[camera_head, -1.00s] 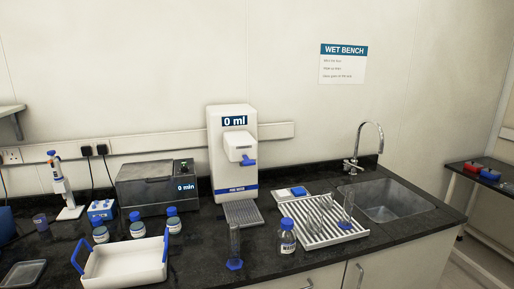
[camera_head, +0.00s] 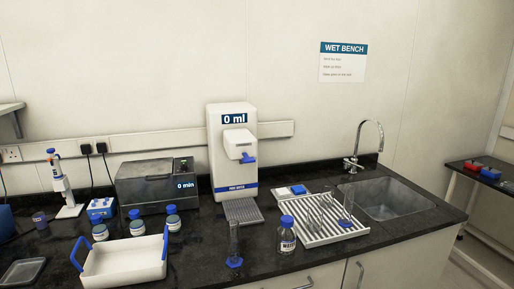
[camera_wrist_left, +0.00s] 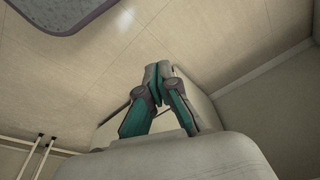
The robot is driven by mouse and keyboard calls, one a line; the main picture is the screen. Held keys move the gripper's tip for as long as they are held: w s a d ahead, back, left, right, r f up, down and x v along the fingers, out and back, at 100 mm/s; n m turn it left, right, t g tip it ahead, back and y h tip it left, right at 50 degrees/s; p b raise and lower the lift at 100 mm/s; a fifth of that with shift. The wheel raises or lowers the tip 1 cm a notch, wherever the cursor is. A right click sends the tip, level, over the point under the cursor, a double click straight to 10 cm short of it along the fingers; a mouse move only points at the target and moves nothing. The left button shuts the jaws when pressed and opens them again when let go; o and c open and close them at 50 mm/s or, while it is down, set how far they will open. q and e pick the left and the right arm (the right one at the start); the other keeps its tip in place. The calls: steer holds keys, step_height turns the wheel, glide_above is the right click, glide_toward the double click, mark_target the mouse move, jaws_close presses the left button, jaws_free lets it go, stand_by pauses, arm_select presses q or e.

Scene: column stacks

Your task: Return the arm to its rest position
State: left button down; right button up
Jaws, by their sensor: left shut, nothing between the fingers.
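My left gripper (camera_wrist_left: 157,85) shows in the left wrist view. Its grey and teal fingers are shut with nothing between them, and they point up in that picture. A pale rounded surface fills the bottom of that view, below the fingers. No arm and no gripper shows in the head view. My right gripper is in neither view.
The dark bench (camera_head: 205,265) carries a white tray with blue handles (camera_head: 122,264), a water dispenser (camera_head: 231,155), a measuring cylinder (camera_head: 234,245), a bottle (camera_head: 286,237), a drying rack (camera_head: 322,228) and a sink (camera_head: 390,201). The wrist view shows mostly plain panels.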

arm_select(q)
steer(key=s+a+f+g+b, duration=0.1)
steer(key=s+a+f, duration=0.2)
steer(key=s+f, duration=1.4)
step_height(320, 180, down, 3)
steer(key=shift+s+r, duration=0.1)
steer(key=shift+s, duration=0.2)
